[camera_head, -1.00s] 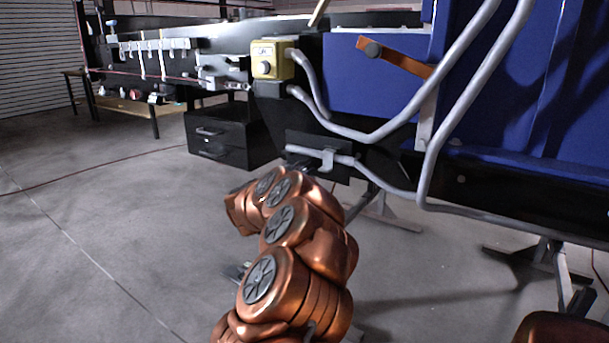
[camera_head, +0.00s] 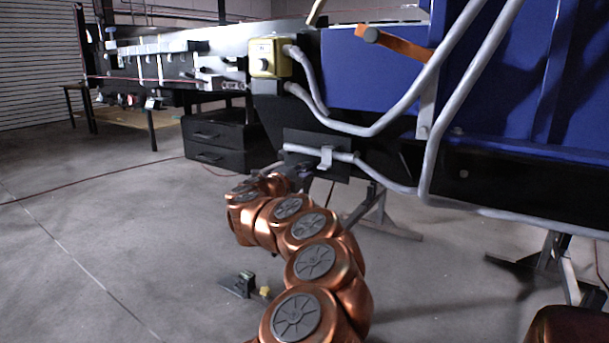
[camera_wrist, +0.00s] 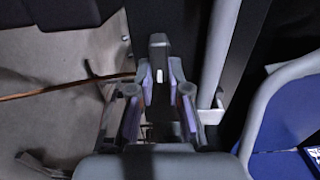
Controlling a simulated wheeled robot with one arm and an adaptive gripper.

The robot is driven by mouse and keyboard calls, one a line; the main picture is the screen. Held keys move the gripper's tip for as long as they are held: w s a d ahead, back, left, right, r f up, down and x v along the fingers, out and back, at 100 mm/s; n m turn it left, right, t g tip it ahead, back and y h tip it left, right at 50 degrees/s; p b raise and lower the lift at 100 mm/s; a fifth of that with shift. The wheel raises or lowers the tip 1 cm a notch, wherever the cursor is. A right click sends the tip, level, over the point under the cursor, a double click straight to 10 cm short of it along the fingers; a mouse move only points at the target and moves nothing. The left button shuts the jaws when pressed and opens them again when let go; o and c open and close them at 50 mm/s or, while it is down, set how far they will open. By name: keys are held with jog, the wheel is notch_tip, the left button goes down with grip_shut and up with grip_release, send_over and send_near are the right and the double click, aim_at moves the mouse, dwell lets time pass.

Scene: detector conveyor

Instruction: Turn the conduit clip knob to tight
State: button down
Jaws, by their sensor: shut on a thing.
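The grey conduit clip (camera_head: 326,158) sits on a dark plate below the blue housing, around a grey conduit (camera_head: 375,178). My gripper (camera_head: 297,172) is just below and left of the clip, small and dark in the head view. In the wrist view my gripper (camera_wrist: 158,95) is shut on a dark, upright knob (camera_wrist: 158,50) with a short white mark. The mark points roughly up the picture. The knob's lower part is hidden between the fingers. In the head view I cannot make out the knob.
A yellow control box (camera_head: 267,57) is above the clip. An orange lever (camera_head: 395,43) is on the blue housing (camera_head: 365,85). Grey conduit (camera_wrist: 219,60) runs close to the right of my gripper. A black drawer unit (camera_head: 215,140) stands behind. The floor at left is open.

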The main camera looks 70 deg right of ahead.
jog(key=shift+f, duration=0.1)
dwell(0.3)
jog(key=c, duration=1.1)
grip_release()
jog(key=shift+a, duration=0.1)
jog(key=v, duration=1.1)
jog(key=shift+a, duration=0.4)
